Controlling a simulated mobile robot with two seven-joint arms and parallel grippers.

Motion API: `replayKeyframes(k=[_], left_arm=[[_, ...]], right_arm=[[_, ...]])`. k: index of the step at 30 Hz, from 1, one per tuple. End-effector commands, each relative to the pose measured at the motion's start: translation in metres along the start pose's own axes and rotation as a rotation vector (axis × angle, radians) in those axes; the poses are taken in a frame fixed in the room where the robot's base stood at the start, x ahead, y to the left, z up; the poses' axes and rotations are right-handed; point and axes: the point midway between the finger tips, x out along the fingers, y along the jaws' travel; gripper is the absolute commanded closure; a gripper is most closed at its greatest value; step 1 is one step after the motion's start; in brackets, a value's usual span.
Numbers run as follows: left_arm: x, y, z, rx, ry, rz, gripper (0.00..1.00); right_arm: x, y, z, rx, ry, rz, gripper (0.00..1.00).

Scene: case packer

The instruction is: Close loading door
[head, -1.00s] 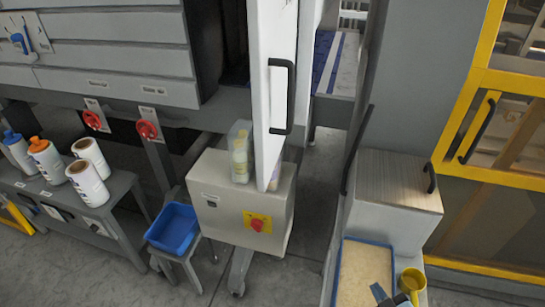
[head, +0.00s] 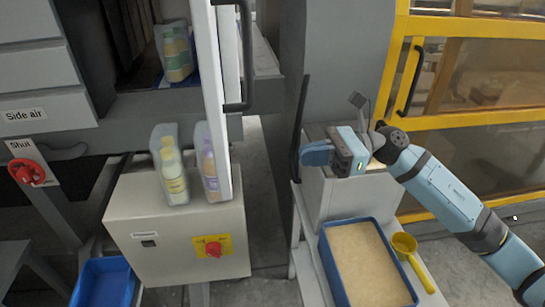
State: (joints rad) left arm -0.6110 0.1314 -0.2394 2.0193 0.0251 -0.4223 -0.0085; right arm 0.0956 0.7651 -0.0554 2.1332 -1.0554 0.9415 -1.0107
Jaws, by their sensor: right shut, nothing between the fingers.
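The loading door (head: 211,85) is a white panel that stands open, seen nearly edge-on, at the upper middle of the head view. Its black bar handle (head: 247,60) is on its right face. My right gripper (head: 306,154) is shut and empty, to the right of the door and lower than the handle, apart from both. It points left, in front of a grey cabinet. My left gripper is not in view.
Another pack (head: 174,52) sits inside the opening. A black upright handle (head: 299,128) is near my gripper. A blue tray (head: 329,265) and yellow scoop (head: 405,243) lie below.

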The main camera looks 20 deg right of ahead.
Motion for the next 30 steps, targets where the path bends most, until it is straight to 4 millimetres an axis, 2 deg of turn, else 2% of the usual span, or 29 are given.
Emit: replayKeyframes(k=[9,15,21,30], left_arm=[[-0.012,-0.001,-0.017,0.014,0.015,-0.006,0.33],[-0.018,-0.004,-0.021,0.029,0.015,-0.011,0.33],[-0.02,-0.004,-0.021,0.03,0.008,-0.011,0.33],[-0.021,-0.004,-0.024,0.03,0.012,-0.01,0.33]], right_arm=[[0.066,0.0,0.006,0.004,-0.007,0.002,1.0],[0.104,0.0,0.005,0.006,-0.007,0.001,1.0],[0.124,0.0,0.003,0.005,-0.004,-0.001,1.0],[0.128,0.0,0.001,0.006,-0.004,-0.001,1.0]])
